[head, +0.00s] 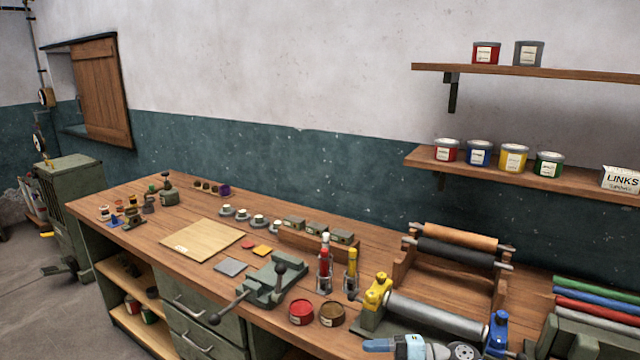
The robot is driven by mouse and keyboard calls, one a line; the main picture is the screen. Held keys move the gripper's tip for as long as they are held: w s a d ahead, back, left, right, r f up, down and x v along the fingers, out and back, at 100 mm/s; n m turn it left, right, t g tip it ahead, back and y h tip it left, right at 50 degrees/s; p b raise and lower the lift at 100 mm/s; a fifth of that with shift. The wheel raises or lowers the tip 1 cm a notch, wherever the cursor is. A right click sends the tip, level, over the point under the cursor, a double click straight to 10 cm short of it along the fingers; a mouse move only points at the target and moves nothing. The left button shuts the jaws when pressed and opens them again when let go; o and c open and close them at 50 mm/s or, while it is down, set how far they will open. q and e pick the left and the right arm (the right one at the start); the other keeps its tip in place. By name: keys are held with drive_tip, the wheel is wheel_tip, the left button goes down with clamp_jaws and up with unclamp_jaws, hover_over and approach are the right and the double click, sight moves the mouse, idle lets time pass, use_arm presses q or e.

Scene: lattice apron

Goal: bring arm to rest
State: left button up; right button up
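A pale blue, white and dark grey part of one of my arms shows at the bottom edge, in front of the bench and below the grey roller. I cannot tell which arm it belongs to. No gripper fingers show, so neither gripper can be seen. Nothing held by a gripper is visible. The wooden workbench (165,258) runs from the left to the lower right.
A green vise-like tool (272,283), red tin (301,312), brown tin (332,314) and grey roller (435,318) with yellow and blue ends crowd the bench front. A wooden roller rack (402,270) stands behind. A pale board (202,238) lies left. Shelves (560,178) hold tins.

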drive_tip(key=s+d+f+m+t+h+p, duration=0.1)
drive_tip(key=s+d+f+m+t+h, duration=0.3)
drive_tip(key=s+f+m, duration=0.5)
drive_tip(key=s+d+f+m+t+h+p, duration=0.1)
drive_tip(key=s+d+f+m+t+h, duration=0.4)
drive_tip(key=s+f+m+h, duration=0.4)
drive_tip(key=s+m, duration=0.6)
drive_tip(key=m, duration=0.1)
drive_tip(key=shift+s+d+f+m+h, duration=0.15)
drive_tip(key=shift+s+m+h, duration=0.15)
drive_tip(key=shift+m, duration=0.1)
